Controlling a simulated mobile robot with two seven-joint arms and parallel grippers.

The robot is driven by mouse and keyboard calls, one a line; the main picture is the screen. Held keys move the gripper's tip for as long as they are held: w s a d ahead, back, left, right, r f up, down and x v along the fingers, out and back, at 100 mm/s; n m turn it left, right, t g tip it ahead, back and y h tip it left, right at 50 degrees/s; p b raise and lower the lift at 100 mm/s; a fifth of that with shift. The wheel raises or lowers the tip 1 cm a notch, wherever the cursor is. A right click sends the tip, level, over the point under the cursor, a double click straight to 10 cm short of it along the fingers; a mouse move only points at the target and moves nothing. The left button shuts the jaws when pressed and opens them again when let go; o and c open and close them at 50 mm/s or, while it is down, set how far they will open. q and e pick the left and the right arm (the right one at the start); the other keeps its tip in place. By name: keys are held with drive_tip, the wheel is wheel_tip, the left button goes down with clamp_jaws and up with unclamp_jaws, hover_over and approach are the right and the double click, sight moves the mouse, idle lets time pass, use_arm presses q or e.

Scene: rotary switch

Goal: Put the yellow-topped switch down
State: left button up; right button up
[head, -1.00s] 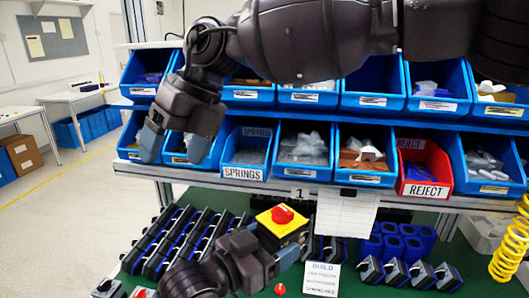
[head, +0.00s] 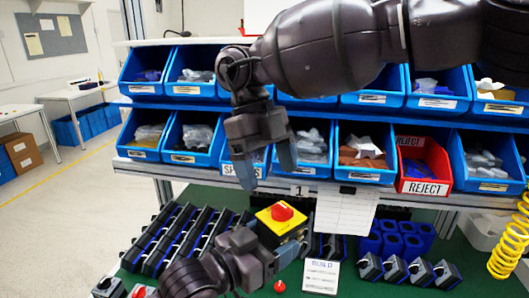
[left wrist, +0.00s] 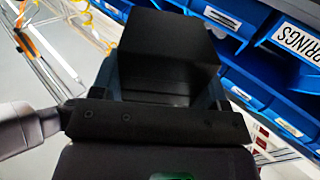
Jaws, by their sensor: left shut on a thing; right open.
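The yellow-topped switch (head: 281,222) has a yellow top plate with a red knob and a dark body. It is upright in the head view, above the green work surface. My left gripper (head: 284,252), the lower one, is shut on its body. In the left wrist view, the black body of the switch (left wrist: 170,50) fills the space between the fingers. My right gripper (head: 266,170), the upper one, is open and empty, pointing down above and slightly left of the switch. Whether the switch's underside touches anything is hidden by my left gripper.
Dark switch bodies stand in rows on the green mat (head: 205,195) at left. A build card (head: 321,277) and a small red knob (head: 280,286) lie near the front. Blue cups (head: 395,240) are at right. Blue bins and a red reject bin (head: 424,170) line the shelf behind.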

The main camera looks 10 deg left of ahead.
sight(282, 216)
drive_tip(key=x, duration=0.9)
drive_tip(key=shift+f, duration=0.1)
drive_tip(key=c, duration=0.7)
use_arm(q)
drive_tip(key=o, duration=1.2)
use_arm(e)
drive_tip(key=shift+c, duration=1.1)
use_arm(q)
drive_tip(key=shift+o, duration=0.2)
drive_tip(key=shift+a, duration=0.1)
